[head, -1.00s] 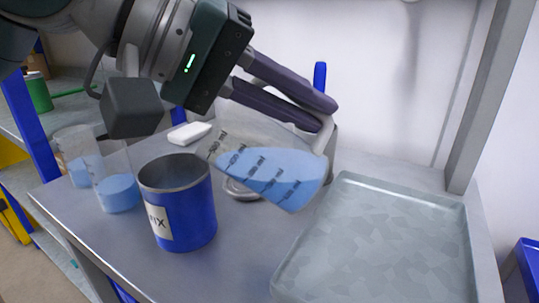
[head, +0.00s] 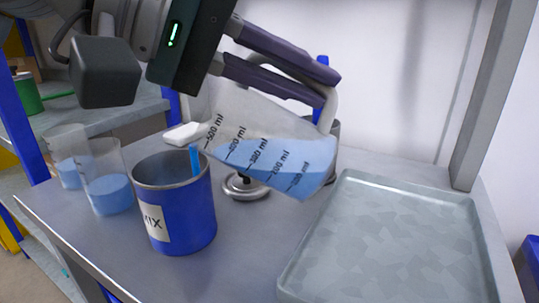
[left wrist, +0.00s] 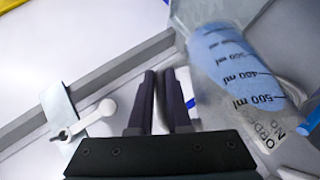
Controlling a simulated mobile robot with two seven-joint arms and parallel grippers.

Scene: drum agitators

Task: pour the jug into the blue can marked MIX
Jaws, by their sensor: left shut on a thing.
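The clear jug (head: 265,145) holds blue liquid and has dark ml marks. It is tilted with its mouth down to the left, above and right of the blue can marked MIX (head: 190,220). A short blue stream (head: 195,158) drops from its lip inside the can's rim. The can stands upright on the bench; its liquid level is hidden. My left gripper (head: 331,90) is shut on the jug's handle. The left wrist view also shows the gripper (left wrist: 160,85) and the jug (left wrist: 235,80). My right gripper is not in view.
Two clear beakers with blue liquid, one nearer (head: 108,180) and one behind (head: 68,160), stand left of the can. A round metal piece (head: 245,188) lies behind it, near a white block (head: 184,133). A grey tray (head: 390,250) fills the right side.

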